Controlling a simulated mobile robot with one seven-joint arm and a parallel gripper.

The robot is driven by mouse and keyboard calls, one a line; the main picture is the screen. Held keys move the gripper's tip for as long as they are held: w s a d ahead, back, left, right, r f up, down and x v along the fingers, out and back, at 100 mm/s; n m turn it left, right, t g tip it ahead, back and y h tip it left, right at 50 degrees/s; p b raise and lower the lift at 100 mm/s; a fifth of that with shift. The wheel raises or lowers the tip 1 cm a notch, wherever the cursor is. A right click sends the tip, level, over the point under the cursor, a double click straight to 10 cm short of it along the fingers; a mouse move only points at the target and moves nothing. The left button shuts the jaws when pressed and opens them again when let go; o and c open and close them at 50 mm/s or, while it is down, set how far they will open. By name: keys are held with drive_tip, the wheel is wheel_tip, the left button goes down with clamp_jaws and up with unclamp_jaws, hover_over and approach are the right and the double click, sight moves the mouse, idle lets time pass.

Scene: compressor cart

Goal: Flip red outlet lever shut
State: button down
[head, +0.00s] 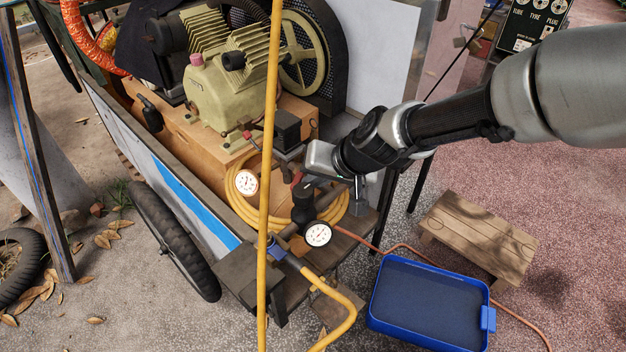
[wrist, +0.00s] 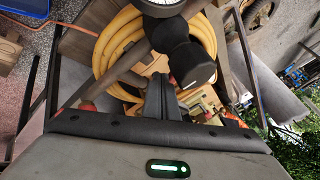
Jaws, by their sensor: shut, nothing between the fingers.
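A small red piece (head: 297,178), which looks like the outlet lever, shows just above the black regulator knob (head: 303,208) in the head view. My gripper hand partly covers this spot, so I cannot tell the lever's angle. My gripper (head: 304,183) reaches in from the right, close beside the red piece; contact is unclear. In the wrist view its dark fingers (wrist: 162,102) are together and empty, next to the black knob (wrist: 190,64). A red bit (wrist: 88,106) shows at the left above the hand's edge.
Two white gauges (head: 246,182) (head: 318,234) flank the knob. A coiled yellow hose (head: 242,207) lies behind it. A yellow upright bar (head: 268,120) stands left of the gripper. A blue tray (head: 374,290) and wooden stool (head: 480,235) are at lower right. The compressor (head: 225,100) is behind.

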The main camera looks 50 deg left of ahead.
drive_tip(key=shift+w+a, duration=0.1)
idle(0.3)
drive_tip(key=shift+w+a, duration=0.35)
drive_tip(key=shift+w, duration=0.25)
drive_tip(key=shift+r, duration=0.15)
